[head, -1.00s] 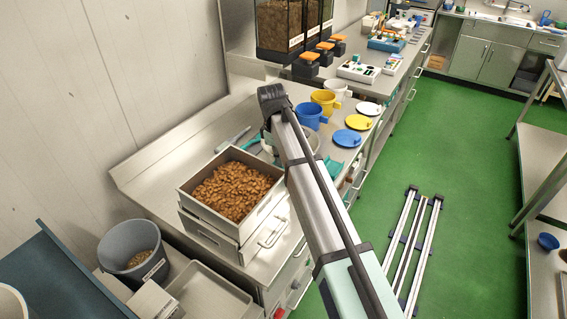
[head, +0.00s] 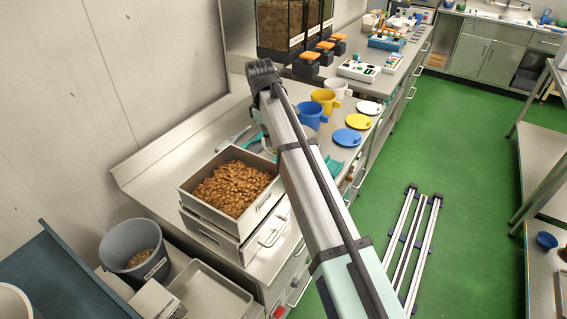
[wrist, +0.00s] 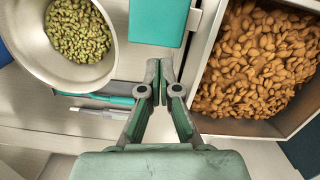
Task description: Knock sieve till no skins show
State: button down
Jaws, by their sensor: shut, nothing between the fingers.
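A square metal box, seemingly the sieve (head: 265,203), stands stacked on another metal box on the steel counter. Brown almonds (head: 232,188) fill it. It also shows at the right of the wrist view (wrist: 212,55). I cannot make out loose skins among the almonds. My gripper (wrist: 160,75) is shut and empty, just left of the box wall in the wrist view and apart from it. In the head view my arm hides the gripper.
A pale bowl (wrist: 22,45) of green nuts lies left of my gripper, with a teal block (wrist: 158,20) above it and a teal-handled tool (wrist: 110,98) below the bowl. Blue (head: 311,115) and yellow jugs stand farther along the counter. A grey bucket (head: 118,240) stands lower left.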

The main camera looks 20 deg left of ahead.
jog(key=r, duration=0.6)
jog(key=shift+a, duration=0.3)
jog(key=shift+f, duration=0.1)
